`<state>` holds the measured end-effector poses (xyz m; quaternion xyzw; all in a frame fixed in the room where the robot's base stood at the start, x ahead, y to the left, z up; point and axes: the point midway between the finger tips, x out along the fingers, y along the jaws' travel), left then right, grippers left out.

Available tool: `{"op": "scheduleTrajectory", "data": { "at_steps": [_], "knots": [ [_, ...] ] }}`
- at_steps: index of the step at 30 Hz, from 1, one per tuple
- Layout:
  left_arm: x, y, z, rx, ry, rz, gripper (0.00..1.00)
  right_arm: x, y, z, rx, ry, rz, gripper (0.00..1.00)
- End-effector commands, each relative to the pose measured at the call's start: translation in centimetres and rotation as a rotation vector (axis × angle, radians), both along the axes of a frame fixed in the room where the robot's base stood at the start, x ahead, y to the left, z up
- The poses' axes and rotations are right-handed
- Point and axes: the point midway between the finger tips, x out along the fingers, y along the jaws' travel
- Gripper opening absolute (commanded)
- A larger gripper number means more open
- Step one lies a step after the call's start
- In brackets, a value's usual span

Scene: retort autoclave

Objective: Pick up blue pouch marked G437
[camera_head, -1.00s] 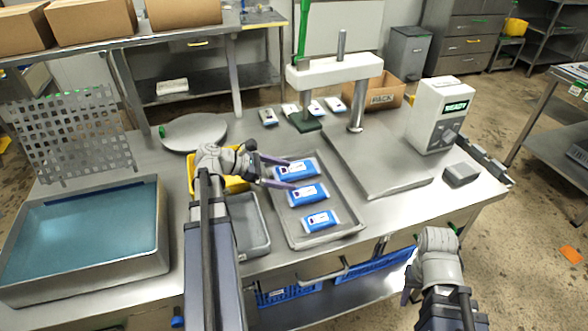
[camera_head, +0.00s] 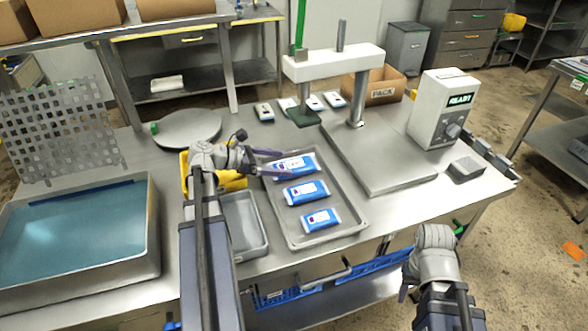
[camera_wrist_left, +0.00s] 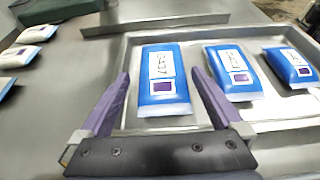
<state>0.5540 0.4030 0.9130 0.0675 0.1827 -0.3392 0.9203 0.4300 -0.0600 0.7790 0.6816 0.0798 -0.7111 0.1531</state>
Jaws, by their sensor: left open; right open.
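Three blue-and-white pouches lie in a row in a metal tray (camera_head: 353,228): the back one (camera_head: 300,162), the middle one (camera_head: 306,193) and the front one (camera_head: 321,218). In the left wrist view the back pouch (camera_wrist_left: 163,90) has a sideways label that seems to read G437; the other labels are hard to read. My left gripper (camera_head: 285,163) is open at the back pouch. In the left wrist view its purple fingers (camera_wrist_left: 160,78) lie either side of that pouch, not closed on it. My right gripper (camera_head: 408,285) is open and empty off the table's front edge, partly hidden.
A grey tray (camera_head: 262,245) and yellow bin (camera_head: 184,172) stand left of the pouch tray. A press (camera_head: 335,62) stands behind it, with several white pouches (camera_head: 288,104) nearby. A water basin (camera_head: 150,235) is at left.

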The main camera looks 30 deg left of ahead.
Motion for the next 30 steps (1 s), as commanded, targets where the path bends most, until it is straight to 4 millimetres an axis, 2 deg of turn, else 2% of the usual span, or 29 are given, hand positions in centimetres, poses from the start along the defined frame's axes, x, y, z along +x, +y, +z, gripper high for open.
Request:
{"op": "scheduleTrajectory", "data": {
  "at_steps": [4,9,16,30],
  "knots": [
    [1.3,-1.5,-1.4,0.0,0.0,-0.003,1.0,0.0,0.0,-1.4,0.0,0.0,0.0,0.5],
    [2.8,-2.6,-2.0,0.0,0.0,-0.002,1.0,0.0,0.0,-2.0,0.0,0.0,0.0,0.5],
    [2.9,-2.7,-1.8,0.0,0.0,0.0,0.99,0.0,0.0,-1.8,0.0,0.0,0.0,0.5],
    [2.8,-2.7,-1.8,0.0,0.0,0.0,0.46,0.0,0.0,-1.8,0.0,0.0,0.0,0.5]
  ]
}}
